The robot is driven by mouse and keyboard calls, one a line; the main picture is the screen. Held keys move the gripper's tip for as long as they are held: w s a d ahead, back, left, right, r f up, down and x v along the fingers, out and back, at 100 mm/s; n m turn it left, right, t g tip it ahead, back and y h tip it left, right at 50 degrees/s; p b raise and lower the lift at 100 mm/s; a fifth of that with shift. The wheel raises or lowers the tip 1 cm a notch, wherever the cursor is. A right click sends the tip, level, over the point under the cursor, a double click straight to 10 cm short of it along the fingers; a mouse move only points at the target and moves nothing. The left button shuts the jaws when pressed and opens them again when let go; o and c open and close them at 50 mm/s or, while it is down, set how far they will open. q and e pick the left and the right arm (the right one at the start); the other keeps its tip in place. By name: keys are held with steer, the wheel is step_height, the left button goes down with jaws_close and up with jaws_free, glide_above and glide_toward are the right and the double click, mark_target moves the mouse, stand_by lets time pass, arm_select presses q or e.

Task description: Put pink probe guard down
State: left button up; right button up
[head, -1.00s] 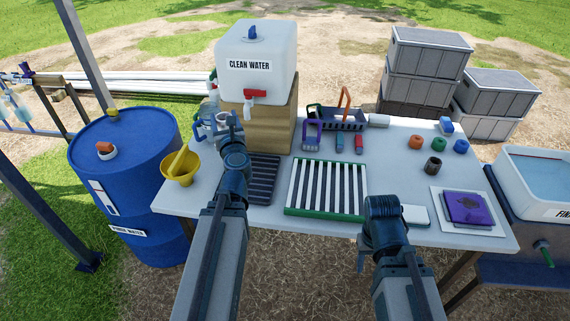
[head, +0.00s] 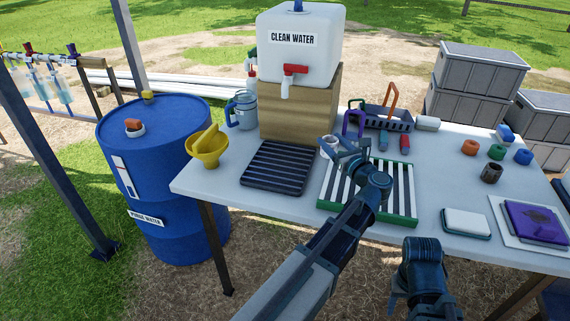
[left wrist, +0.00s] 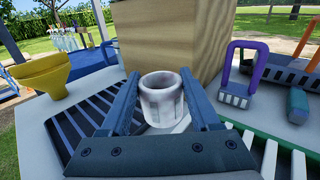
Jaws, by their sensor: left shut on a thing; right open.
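The probe guard (left wrist: 162,103) is a short, open-topped cup, whitish with faint pink and dirty smudges. It stands upright between the fingers of my left gripper (left wrist: 165,108) in the left wrist view. In the head view, the guard (head: 327,147) and my left gripper (head: 340,150) are by the back left corner of the green-edged striped rack (head: 327,203). The gripper is shut on the guard. I cannot tell whether the guard touches the surface below. My right gripper (head: 394,301) is open and low, in front of the table's front edge.
A black slatted rack (head: 275,168) lies left of the striped one. The clean water tank (head: 297,45) on its wooden block (head: 300,115) stands behind. A caddy (head: 388,118) with a purple handle beside it is behind right. A yellow funnel (head: 207,150) stands at left.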

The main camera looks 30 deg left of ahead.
arm_select(q)
steer(key=a, duration=0.5)
steer(key=a+f+b, duration=0.1)
steer(key=a, duration=0.9)
steer(key=shift+s+a+f, duration=0.2)
steer(key=shift+f, duration=0.1)
steer(key=f+b, duration=0.1)
steer(key=b, duration=0.1)
steer(key=f+b, duration=0.2)
steer(key=shift+a+f, duration=0.2)
steer(key=shift+f, duration=0.05)
steer(key=shift+f, duration=0.25)
steer(key=o, duration=1.5)
steer(key=shift+r, duration=0.1)
steer(key=shift+c, duration=0.2)
steer(key=shift+r, duration=0.15)
steer(key=shift+s+d, duration=0.15)
steer(key=shift+d, duration=0.1)
glide_above(301, 176)
